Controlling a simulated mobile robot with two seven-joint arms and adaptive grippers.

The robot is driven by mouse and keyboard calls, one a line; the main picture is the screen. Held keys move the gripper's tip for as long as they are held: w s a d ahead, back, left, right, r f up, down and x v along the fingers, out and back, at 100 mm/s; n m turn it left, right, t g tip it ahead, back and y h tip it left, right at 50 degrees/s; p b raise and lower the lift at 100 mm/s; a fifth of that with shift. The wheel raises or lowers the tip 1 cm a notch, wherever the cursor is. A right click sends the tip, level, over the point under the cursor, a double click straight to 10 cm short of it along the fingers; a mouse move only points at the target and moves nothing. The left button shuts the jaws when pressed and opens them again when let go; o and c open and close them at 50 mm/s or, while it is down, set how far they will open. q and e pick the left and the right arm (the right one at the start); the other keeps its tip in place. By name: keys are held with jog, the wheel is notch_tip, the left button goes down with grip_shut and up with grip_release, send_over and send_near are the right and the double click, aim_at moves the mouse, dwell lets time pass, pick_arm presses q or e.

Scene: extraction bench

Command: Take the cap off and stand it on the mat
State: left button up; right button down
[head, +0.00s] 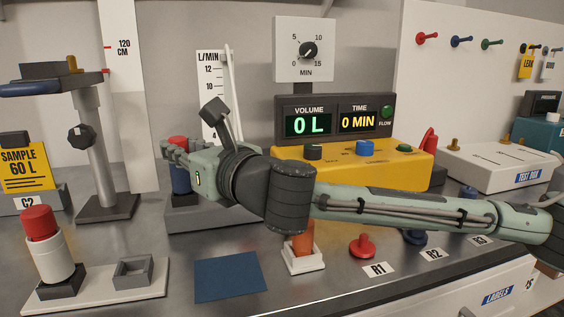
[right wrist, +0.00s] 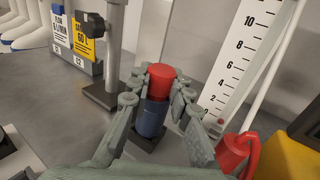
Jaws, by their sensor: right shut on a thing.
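The red cap (head: 178,139) sits on top of a blue upright cylinder (head: 181,181) at the left of the bench, behind the mat. My right gripper (head: 175,151) reaches in from the right and is shut on the cap, one finger on each side. In the right wrist view the cap (right wrist: 161,76) is between the fingertips, with the blue cylinder (right wrist: 152,117) directly below it; I see no clear gap between them. The dark blue mat (head: 230,277) lies flat and empty at the front. My left gripper is not in view.
A white tray (head: 100,290) at front left holds a white tube with a red top (head: 43,246) and an empty grey socket (head: 133,270). An orange item in a white holder (head: 303,262) stands right of the mat, under my arm. A yellow meter (head: 400,165) stands behind.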

aim_at(180, 139)
jog(key=shift+r+p, duration=1.15)
jog(key=shift+r, duration=0.15)
jog(key=shift+r, duration=0.3)
jog(key=shift+r, duration=0.5)
jog(key=shift+r, duration=0.15)
jog(key=shift+r, duration=0.25)
